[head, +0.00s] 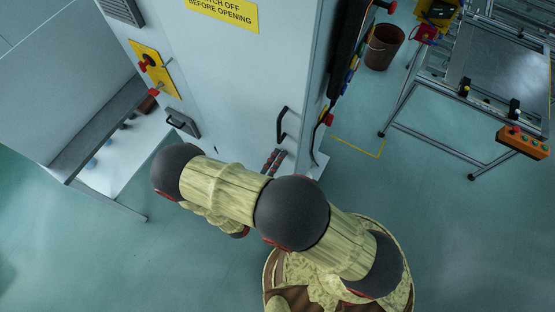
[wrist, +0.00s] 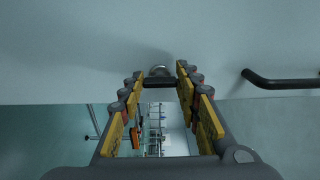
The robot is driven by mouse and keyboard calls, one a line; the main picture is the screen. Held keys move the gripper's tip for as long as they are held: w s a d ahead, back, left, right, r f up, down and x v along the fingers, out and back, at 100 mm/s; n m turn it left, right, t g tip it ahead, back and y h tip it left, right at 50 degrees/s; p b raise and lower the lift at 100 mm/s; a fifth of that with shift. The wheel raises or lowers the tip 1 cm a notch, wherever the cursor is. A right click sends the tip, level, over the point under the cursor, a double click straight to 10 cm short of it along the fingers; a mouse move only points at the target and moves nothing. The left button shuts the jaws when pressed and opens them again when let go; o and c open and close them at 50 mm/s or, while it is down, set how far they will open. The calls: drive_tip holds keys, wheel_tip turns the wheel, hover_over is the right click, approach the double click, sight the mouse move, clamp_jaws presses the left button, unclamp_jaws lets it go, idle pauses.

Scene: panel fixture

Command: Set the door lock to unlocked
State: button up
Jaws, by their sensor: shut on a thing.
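In the wrist view, my gripper (wrist: 158,77) reaches toward a pale grey panel, with its yellow-padded fingers on either side of a small rounded metal piece (wrist: 160,70), which looks like the door lock. The fingers are shut on this piece at their tips. Only its rounded top shows, so I cannot tell which way the lock is set. In the head view, the tall white cabinet (head: 225,80) stands in front of me.
A black bar handle (wrist: 280,80) is right of my gripper. The cabinet carries a yellow warning sign (head: 222,12) and a yellow switch plate (head: 155,68). A brown bucket (head: 383,47) and a metal-framed table (head: 490,85) stand at right. The green floor (head: 180,260) at lower left is clear.

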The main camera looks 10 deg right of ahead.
idle(0.3)
drive_tip(key=o, duration=1)
drive_tip(key=shift+o, duration=0.8)
drive_tip(key=shift+a, duration=0.1)
drive_tip(key=v, duration=1.2)
